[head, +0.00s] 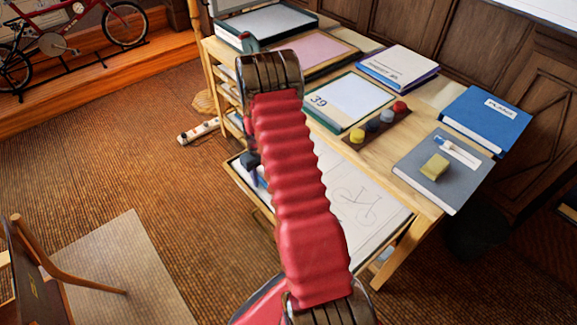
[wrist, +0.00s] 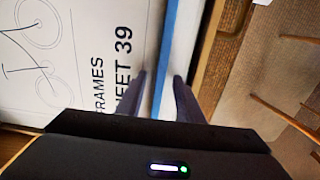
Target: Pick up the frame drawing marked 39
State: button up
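In the wrist view a white sheet (wrist: 75,60) carries bicycle line art and the printed words "FRAMES SHEET 39". A blue strip (wrist: 166,50) runs along its right side. My gripper (wrist: 160,95) is open, its two dark fingers apart at this edge, with the strip seen between them; I cannot tell whether they touch it. In the head view a sheet with a faint bicycle drawing (head: 362,205) lies on the low board under the table, partly hidden by my red arm. My gripper (head: 253,168) is mostly hidden behind the arm, near that board's left edge.
On the table, a green-edged board (head: 352,97) bears a "39". Beside it are a strip of round pots (head: 374,125), a blue binder (head: 485,117), and a grey folder (head: 425,172) with a sponge.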

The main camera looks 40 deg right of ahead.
jog(key=shift+c, duration=0.2)
grip_shut()
dwell(0.4)
